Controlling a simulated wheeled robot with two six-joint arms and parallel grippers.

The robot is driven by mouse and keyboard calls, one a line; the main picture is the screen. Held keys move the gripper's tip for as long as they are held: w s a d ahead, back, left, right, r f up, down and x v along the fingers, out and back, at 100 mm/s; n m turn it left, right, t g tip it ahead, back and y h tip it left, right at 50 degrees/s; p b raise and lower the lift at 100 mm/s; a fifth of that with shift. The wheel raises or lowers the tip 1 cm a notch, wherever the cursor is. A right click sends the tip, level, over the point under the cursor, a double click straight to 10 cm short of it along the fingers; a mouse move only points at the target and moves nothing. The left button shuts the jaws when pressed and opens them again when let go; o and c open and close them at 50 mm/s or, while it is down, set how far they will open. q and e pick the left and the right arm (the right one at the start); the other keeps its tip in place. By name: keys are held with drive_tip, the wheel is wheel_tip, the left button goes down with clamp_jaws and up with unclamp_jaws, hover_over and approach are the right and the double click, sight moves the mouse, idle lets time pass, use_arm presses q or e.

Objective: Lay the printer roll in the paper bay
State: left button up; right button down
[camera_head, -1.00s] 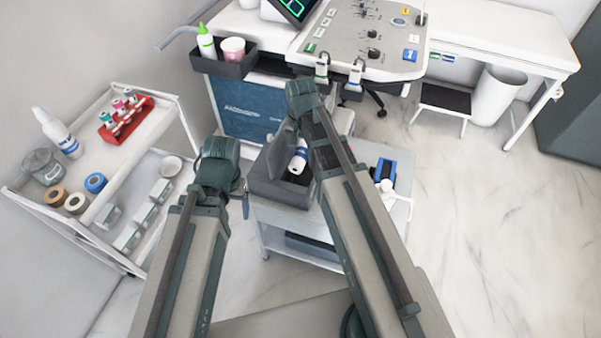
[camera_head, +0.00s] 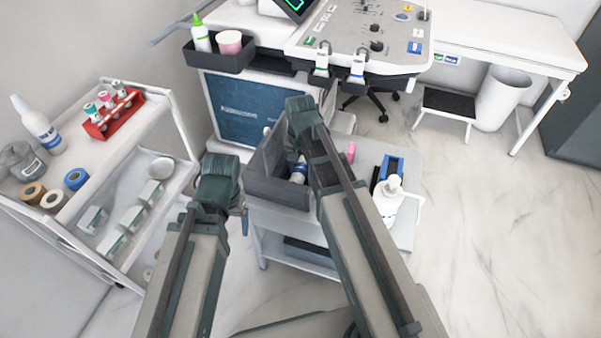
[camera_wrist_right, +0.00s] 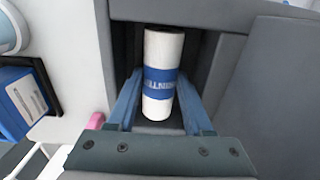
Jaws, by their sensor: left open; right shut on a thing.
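The printer roll (camera_wrist_right: 163,75) is a white cylinder with a blue printed band. In the right wrist view it is between the blue fingers of my right gripper (camera_wrist_right: 160,98), which is shut on it. It is within the opening of the dark grey printer's paper bay (camera_wrist_right: 200,75); whether it touches the floor of the bay I cannot tell. In the head view the roll (camera_head: 299,172) shows partly beside my right arm, in the open grey printer (camera_head: 275,190). My left gripper (camera_head: 244,212) is open and empty, just left of the printer.
The printer stands on a white cart with a white pump bottle (camera_head: 387,203), a blue box (camera_head: 391,168) and a pink item (camera_head: 351,153). A white trolley (camera_head: 150,120) with tapes and a red tube rack (camera_head: 112,116) is left. An ultrasound console (camera_head: 365,40) stands behind.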

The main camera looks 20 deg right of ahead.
sight(301, 168)
drive_tip(key=shift+f, duration=0.15)
drive_tip(key=c, duration=0.6)
unclamp_jaws()
wheel_tip(301, 168, up, 12)
drive_tip(key=p, duration=1.2)
drive_tip(key=shift+r, duration=0.25)
drive_tip(key=s+a+n+h, duration=0.1)
drive_tip(key=s+a+n, duration=0.9)
drive_tip(key=s, duration=0.4)
drive_tip(key=shift+s+a+n, duration=0.15)
drive_tip(key=shift+a+n, duration=0.1)
drive_tip(key=shift+n, duration=0.05)
